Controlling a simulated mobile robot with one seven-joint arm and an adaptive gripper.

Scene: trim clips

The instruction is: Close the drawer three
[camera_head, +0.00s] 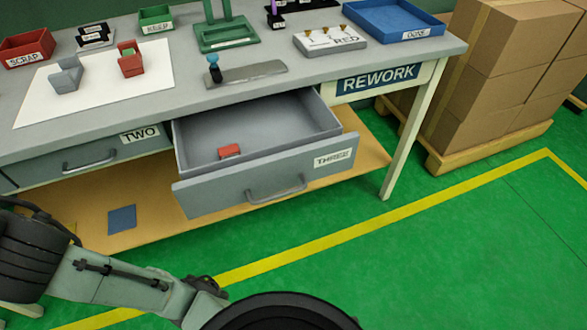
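Drawer three (225,190) is pulled well out of the grey workbench, below the REWORK sign. Its grey front carries a bar handle (277,191) and a label reading THREE (333,158). A small red clip-like part (229,151) lies inside on the drawer floor, near the front wall. The rest of the drawer interior looks empty. My arm reaches in along the bottom left, below and in front of the drawer, apart from it. The gripper's fingers cannot be made out in this view.
Drawer two (90,162) beside it is shut. The bench top (200,92) holds bins, a white mat with two clips, fixtures and a blue tray (395,18). A bench leg (413,128) stands right of the drawer. Boxes on a pallet (487,150) stand at right. Green floor in front is clear.

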